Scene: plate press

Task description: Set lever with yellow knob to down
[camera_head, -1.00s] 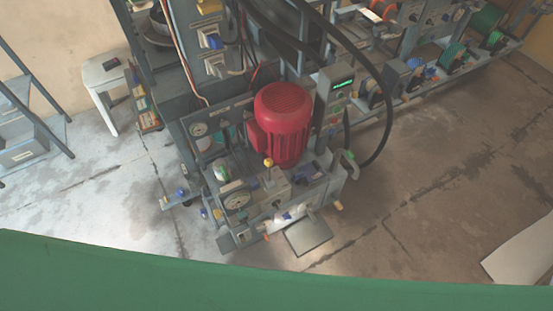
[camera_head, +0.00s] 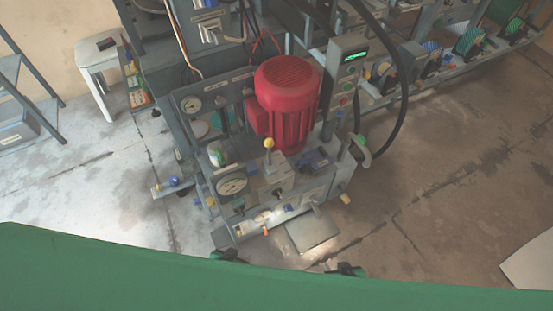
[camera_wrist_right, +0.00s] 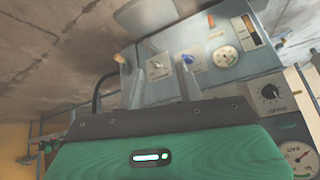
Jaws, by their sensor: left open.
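The lever's round yellow knob (camera_head: 268,143) stands on a short stalk above a grey control box (camera_head: 270,180) on the machine, in front of the red motor. In the head view the stalk looks roughly upright. My left gripper (camera_head: 228,255) is open and only its dark tip shows over the green edge, in front of the machine and well short of the knob. My right gripper (camera_head: 347,269) also shows only in part, lower right of the knob. In the right wrist view its two fingers (camera_wrist_right: 160,85) stand apart with nothing between them. I cannot pick out the yellow knob there.
The red motor (camera_head: 287,100) stands behind the lever. A round gauge (camera_head: 232,184) is left of it, and a grey post with a green display (camera_head: 350,70) is behind right. A flat grey plate (camera_head: 312,232) juts out in front.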

